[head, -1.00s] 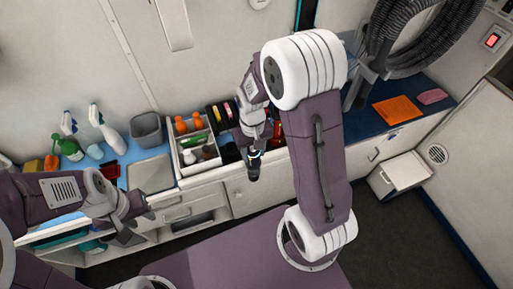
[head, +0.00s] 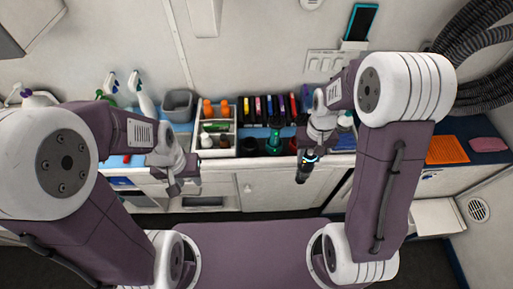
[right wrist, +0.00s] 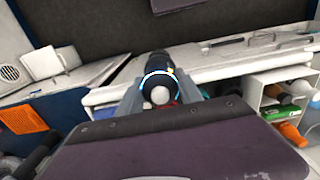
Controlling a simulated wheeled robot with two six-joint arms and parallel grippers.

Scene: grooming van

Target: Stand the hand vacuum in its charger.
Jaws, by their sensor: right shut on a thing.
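The hand vacuum (head: 303,173) is black with a bright blue ring and hangs from my right gripper (head: 312,152), in front of the counter edge. In the right wrist view the vacuum (right wrist: 159,62) lies between the fingers of my right gripper (right wrist: 160,95), its blue-ringed end towards the camera. My left gripper (head: 181,184) is empty, fingers apart, in front of the drawers on the left. I cannot pick out the charger for certain; my right arm hides part of the counter.
On the counter stand a grey bin (head: 178,104), a white divided caddy (head: 222,152) with bottles, and a green-topped dark bottle (head: 274,136). An orange cloth (head: 446,149) lies at the right. Coiled grey hoses (head: 485,45) hang on the right wall. A dark screen (head: 360,22) is on the back wall.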

